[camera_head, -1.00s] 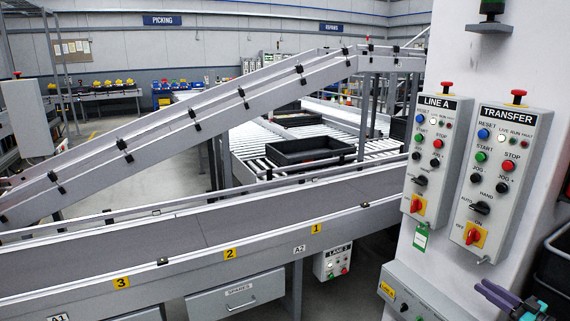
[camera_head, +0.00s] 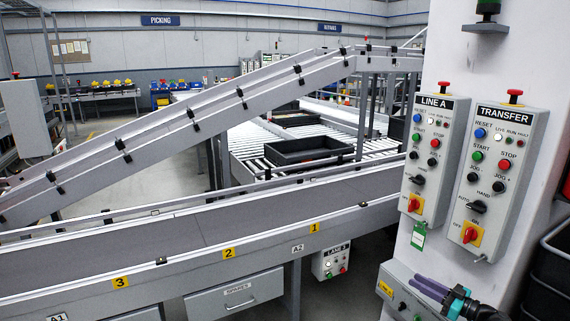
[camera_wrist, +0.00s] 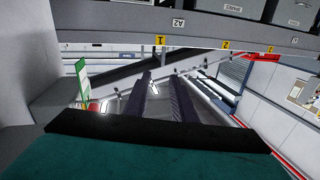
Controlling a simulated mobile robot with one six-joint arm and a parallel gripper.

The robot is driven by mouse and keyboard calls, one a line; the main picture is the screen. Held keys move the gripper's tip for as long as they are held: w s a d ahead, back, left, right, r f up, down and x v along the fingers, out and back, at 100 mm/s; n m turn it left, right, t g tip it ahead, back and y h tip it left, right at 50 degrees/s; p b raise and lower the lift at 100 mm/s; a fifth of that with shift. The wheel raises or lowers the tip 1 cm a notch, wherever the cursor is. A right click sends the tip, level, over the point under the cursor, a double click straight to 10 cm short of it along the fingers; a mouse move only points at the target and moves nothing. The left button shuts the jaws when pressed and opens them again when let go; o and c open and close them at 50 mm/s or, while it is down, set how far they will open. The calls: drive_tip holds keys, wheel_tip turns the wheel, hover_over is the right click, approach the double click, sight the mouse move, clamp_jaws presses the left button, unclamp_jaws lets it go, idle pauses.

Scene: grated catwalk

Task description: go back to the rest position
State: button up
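My gripper (camera_head: 416,284) is at the lower right of the head view, in front of the white column's lower box. It has a teal body and two purple fingers pointing left. In the wrist view my gripper (camera_wrist: 160,78) shows two dark purple fingers with a clear gap between them and nothing held. The teal body fills the bottom of that view.
A white column (camera_head: 440,240) carries the Line A panel (camera_head: 433,155) and the Transfer panel (camera_head: 496,180). A grey belt conveyor (camera_head: 200,232) crosses in front. A black tray (camera_head: 308,150) lies on rollers behind. A dark crate (camera_head: 555,275) stands at the right edge.

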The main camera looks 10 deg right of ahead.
drive_tip(key=w+a+f+y, duration=0.1)
drive_tip(key=w+a+f, duration=0.25)
drive_tip(key=a, duration=0.55)
drive_tip(key=w+a+f+m, duration=0.15)
drive_tip(key=w+a, duration=0.35)
drive_tip(key=a, duration=0.5)
drive_tip(key=w+a+f+y, duration=0.1)
drive_tip(key=w+a+f, duration=0.25)
drive_tip(key=a, duration=0.55)
drive_tip(key=a+f+m+h, duration=0.5)
drive_tip(key=a+f+h, duration=0.2)
drive_tip(key=a+f, duration=0.55)
drive_tip(key=s+a+f+m+g+h, duration=0.15)
drive_tip(key=s+f+g+h, duration=0.35)
drive_tip(key=s+f+g, duration=0.95)
drive_tip(key=s+a+f+n+g, duration=0.1)
drive_tip(key=s+a+g, duration=0.1)
drive_tip(key=s, duration=1.3)
drive_tip(key=s+a+f+n+g+y, duration=0.1)
drive_tip(key=s+g, duration=0.3)
drive_tip(key=s, duration=1.1)
drive_tip(key=shift+s+a+f+n+g+y, duration=0.25)
drive_tip(key=shift+a+f+n+g+y, duration=0.1)
drive_tip(key=shift+a+f+n, duration=0.25)
